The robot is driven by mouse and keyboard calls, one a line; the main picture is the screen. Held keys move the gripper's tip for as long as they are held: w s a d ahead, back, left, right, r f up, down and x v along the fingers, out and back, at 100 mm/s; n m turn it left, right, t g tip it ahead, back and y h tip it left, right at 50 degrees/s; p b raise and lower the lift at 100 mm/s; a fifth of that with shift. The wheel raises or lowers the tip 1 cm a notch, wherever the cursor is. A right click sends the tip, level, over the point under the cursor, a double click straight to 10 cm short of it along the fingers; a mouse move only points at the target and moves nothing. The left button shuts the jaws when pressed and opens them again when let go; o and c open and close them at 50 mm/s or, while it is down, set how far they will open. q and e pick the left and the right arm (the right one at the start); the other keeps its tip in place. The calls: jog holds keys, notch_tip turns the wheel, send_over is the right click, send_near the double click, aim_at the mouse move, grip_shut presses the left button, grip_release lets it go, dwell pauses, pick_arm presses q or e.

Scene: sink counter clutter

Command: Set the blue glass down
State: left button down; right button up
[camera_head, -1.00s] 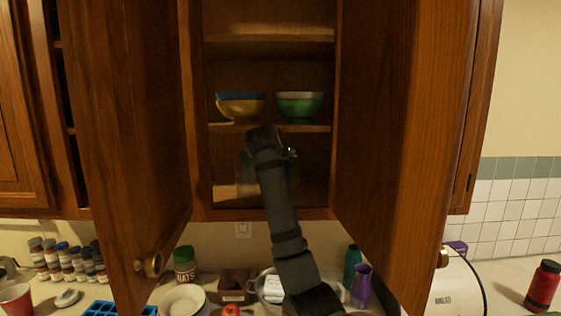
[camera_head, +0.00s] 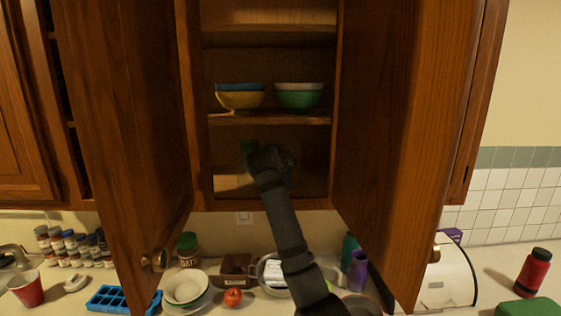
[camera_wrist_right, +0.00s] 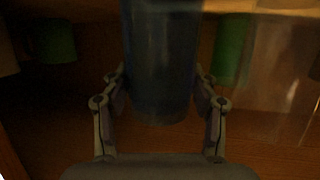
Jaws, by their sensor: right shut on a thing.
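The blue glass (camera_wrist_right: 162,60) is dark and translucent. It stands between the fingers of my right gripper (camera_wrist_right: 160,80) in the right wrist view, with a finger against each side. In the head view my right gripper (camera_head: 282,158) is inside the lowest visible compartment of the open cabinet, and my arm hides the glass there. Whether the glass touches the cabinet floor (camera_head: 233,187) cannot be told. My left gripper is not in view.
Green cups stand left (camera_wrist_right: 54,40) and right (camera_wrist_right: 229,46) of the glass. A clear glass (camera_wrist_right: 277,70) is farther right. Bowls (camera_head: 240,100) sit on the shelf above. Open cabinet doors (camera_head: 128,150) flank the arm. Clutter, including a tomato (camera_head: 233,297), covers the counter below.

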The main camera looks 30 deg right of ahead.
jog(key=o, duration=1.3)
jog(key=shift+r, duration=0.15)
jog(key=shift+s+a, duration=0.15)
jog(key=b+v, duration=0.4)
jog(key=v, duration=0.7)
jog(key=shift+s+a+r+b, duration=0.1)
jog(key=shift+s+r+b, duration=0.15)
jog(key=shift+b, duration=0.1)
